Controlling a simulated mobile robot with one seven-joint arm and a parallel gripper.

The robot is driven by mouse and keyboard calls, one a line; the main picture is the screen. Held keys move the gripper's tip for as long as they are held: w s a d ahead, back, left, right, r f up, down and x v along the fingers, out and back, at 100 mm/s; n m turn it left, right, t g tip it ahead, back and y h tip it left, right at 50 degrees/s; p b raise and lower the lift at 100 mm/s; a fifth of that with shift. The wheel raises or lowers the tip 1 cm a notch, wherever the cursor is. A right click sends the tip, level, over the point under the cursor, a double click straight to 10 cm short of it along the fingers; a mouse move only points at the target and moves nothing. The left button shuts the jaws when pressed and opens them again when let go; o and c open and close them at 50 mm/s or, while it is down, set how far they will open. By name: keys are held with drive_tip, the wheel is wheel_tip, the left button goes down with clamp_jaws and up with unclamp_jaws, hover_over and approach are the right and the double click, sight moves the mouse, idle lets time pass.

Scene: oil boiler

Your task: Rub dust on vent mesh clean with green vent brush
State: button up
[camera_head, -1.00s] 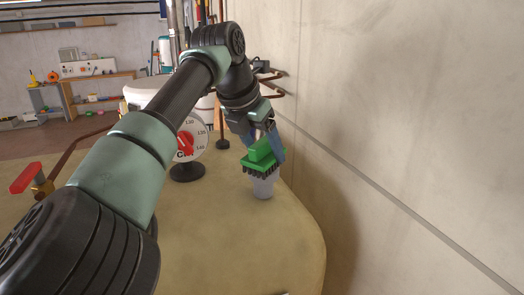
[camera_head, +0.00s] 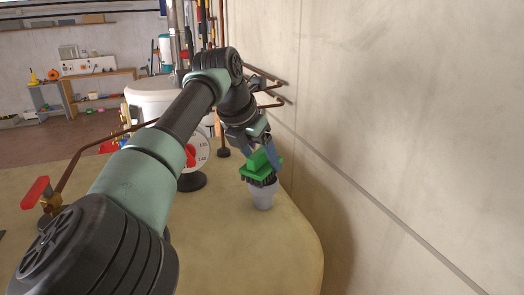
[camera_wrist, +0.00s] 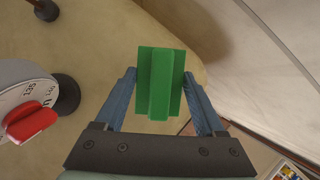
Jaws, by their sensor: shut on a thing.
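The green vent brush (camera_head: 260,165) is held in my gripper (camera_head: 264,152), between its blue fingers. In the wrist view the brush's green back and raised handle ridge (camera_wrist: 160,84) lie between the two fingertips. Its dark bristles point down onto the top of a pale grey, cup-shaped vent (camera_head: 263,196) that stands on the tan boiler top. The brush looks slightly tilted and its bristles appear to touch the vent's top. The vent mesh and any dust on it are hidden under the brush.
A round dial gauge with a red pointer (camera_head: 191,155) stands left of the vent; it also shows in the wrist view (camera_wrist: 30,112). A red-handled valve (camera_head: 36,192) is at the left. A concrete wall (camera_head: 400,130) rises close on the right. The front boiler top (camera_head: 250,260) is clear.

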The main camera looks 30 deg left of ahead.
drive_tip(key=shift+a, duration=0.1)
drive_tip(key=shift+f+b, duration=0.15)
drive_tip(key=shift+b, duration=0.35)
drive_tip(key=shift+d+b, duration=0.2)
drive_tip(key=shift+b, duration=0.1)
drive_tip(key=s+d+b, duration=0.1)
drive_tip(key=b, duration=0.2)
drive_tip(key=shift+s+d+b, duration=0.2)
drive_tip(key=shift+s+b, duration=0.05)
drive_tip(key=shift+b, duration=0.3)
drive_tip(key=shift+w+a+r+p, duration=0.1)
drive_tip(key=shift+r+p, duration=0.1)
drive_tip(key=shift+p, duration=0.35)
drive_tip(key=shift+w+a+p, duration=0.15)
drive_tip(key=shift+p, duration=0.5)
drive_tip(key=shift+w+a+p, duration=0.2)
drive_tip(key=shift+p, duration=0.35)
drive_tip(key=shift+w+a+p, duration=0.15)
drive_tip(key=shift+a+p, duration=0.15)
drive_tip(key=shift+p, duration=0.6)
